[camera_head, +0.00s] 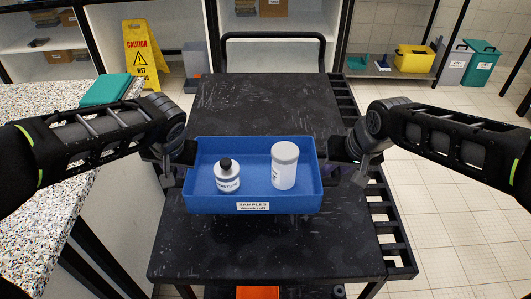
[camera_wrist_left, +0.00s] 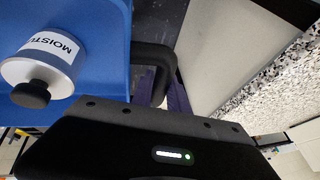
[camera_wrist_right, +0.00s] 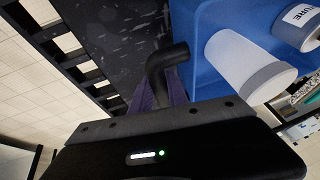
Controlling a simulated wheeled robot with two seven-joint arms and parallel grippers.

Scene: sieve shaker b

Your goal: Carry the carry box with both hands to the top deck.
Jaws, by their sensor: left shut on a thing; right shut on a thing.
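The blue carry box (camera_head: 253,207) with a "SAMPLES" label is in the middle of the head view, over the black top deck (camera_head: 265,110) of a cart. Inside it stand a small white bottle with a black cap (camera_head: 227,178) and a white lidded jar (camera_head: 284,168), both upright. My left gripper (camera_head: 178,168) is shut on the box's left handle (camera_wrist_left: 153,57). My right gripper (camera_head: 332,165) is shut on its right handle (camera_wrist_right: 165,65). Whether the box's underside touches the deck or hangs just above it, I cannot tell.
A speckled counter (camera_head: 45,140) with a teal item (camera_head: 108,89) stands at the left. The cart has a push handle (camera_head: 274,36) at its far end and a slotted rail (camera_head: 385,215) along its right side. A yellow caution sign (camera_head: 146,58) stands behind on the left.

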